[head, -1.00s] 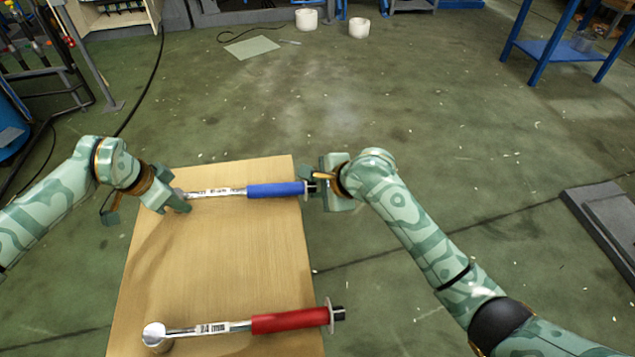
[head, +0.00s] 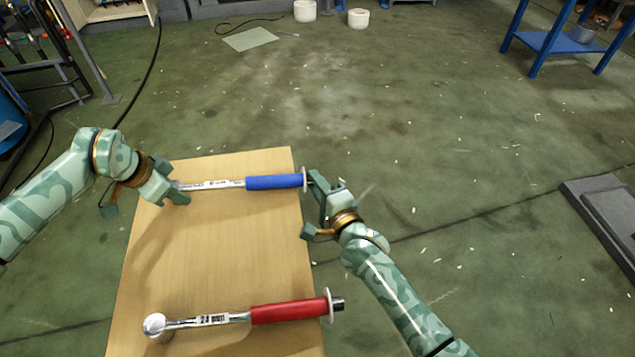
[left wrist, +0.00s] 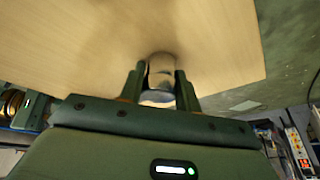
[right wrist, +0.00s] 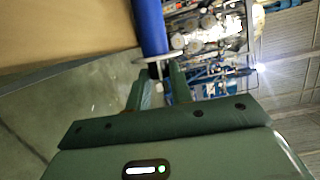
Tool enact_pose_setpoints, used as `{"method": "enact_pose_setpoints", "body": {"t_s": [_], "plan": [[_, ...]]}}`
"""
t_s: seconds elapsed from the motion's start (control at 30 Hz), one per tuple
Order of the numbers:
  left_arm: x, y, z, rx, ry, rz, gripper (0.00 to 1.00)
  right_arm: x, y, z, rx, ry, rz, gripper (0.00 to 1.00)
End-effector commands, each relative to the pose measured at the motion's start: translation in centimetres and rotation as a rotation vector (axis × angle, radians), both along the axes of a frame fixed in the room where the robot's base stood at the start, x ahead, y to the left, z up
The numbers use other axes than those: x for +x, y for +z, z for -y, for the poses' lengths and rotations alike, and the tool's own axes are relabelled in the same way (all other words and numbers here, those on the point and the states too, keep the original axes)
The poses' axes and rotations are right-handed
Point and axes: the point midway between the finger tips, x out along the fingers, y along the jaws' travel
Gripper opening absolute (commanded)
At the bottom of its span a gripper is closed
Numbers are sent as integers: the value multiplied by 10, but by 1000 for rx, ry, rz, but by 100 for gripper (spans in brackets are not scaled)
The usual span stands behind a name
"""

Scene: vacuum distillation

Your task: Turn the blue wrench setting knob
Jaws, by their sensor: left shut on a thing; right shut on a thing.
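The blue-handled wrench (head: 273,182) lies across the far end of the wooden table, its head to the left and its setting knob to the right, past a pale disc. My left gripper (head: 177,190) is shut on the wrench's head, which shows between the fingers in the left wrist view (left wrist: 161,82). My right gripper (head: 317,182) is shut on the setting knob, just off the table's right edge. In the head view the fingers mostly hide the knob; in the right wrist view the dark knob (right wrist: 154,70) shows between the fingertips below the disc.
A red-handled wrench (head: 290,313) lies at the near end of the wooden table (head: 225,255), well apart from both grippers. The table between the two wrenches is bare. Open green floor lies right of the table, with a grey platform (head: 608,215) further right.

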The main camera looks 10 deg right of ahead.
Motion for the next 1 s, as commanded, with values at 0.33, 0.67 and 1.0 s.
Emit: {"method": "enact_pose_setpoints", "body": {"t_s": [0.33,0.67,1.0], "plan": [[0,1,1,-3,-1,1,0,-2,-6,-2,-1,-6,92,0],[0,1,2,-4,-1,1,0,-2,-6,-1,-1,-7,101,0],[0,1,2,-4,-1,1,0,-2,-5,-1,2,-9,103,44]]}}
